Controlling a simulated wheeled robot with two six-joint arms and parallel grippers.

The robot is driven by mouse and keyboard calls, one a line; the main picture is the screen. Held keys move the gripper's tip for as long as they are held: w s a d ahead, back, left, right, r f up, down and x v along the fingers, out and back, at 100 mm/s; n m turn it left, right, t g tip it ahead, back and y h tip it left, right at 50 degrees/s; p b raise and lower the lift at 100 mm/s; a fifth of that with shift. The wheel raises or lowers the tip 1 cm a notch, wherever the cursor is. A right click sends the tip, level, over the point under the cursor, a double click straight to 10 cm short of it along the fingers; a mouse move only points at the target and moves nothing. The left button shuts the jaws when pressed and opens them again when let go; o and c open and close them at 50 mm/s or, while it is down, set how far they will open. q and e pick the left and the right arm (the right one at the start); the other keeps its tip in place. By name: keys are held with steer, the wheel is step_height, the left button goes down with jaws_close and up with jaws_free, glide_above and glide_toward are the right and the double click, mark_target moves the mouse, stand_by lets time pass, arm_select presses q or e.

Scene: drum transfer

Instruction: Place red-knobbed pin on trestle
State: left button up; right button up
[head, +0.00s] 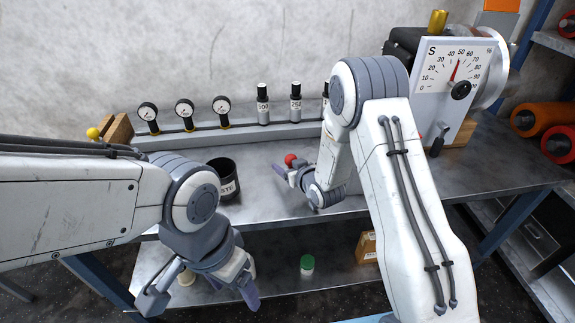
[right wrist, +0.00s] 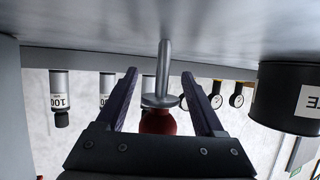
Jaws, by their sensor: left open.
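The red-knobbed pin shows its red knob (head: 290,159) at my right gripper (head: 294,175) over the bench in the head view. In the right wrist view, which is upside down, the pin's metal shaft and flange (right wrist: 162,100) and red knob stand between the two fingers of my right gripper (right wrist: 165,95). Gaps show on both sides of the knob, so the fingers look open around it. Whether the shaft tip touches the bench is unclear. My left gripper (head: 205,290) is open and empty, in front of the bench edge. A wooden block (head: 117,128) stands behind a yellow knob; I cannot tell whether it is the trestle.
A black cup (head: 224,184) stands left of the pin on the bench (head: 265,195). A rail (head: 245,131) with gauges and black bottles runs along the back. A dial machine (head: 455,75) stands at right. A green-capped jar (head: 307,264) and box (head: 367,247) are on the lower shelf.

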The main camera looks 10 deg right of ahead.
steer(key=shift+r, duration=0.15)
steer(key=v, duration=1.1)
steer(key=shift+s+r, duration=0.2)
steer(key=shift+s, duration=0.15)
steer(key=s+a+r+n+g+h, duration=0.25)
steer(key=s+a+g, duration=0.5)
steer(key=s, duration=0.55)
steer(key=s+r+g, duration=0.2)
steer(key=s, duration=0.6)
steer(key=s+r+n+g, duration=0.1)
steer(key=s+r+g, duration=0.2)
steer(key=s, duration=0.6)
steer(key=shift+s+h, duration=0.25)
steer(key=shift+h, duration=0.1)
steer(key=shift+a+r, duration=0.1)
steer(key=shift+a, duration=0.05)
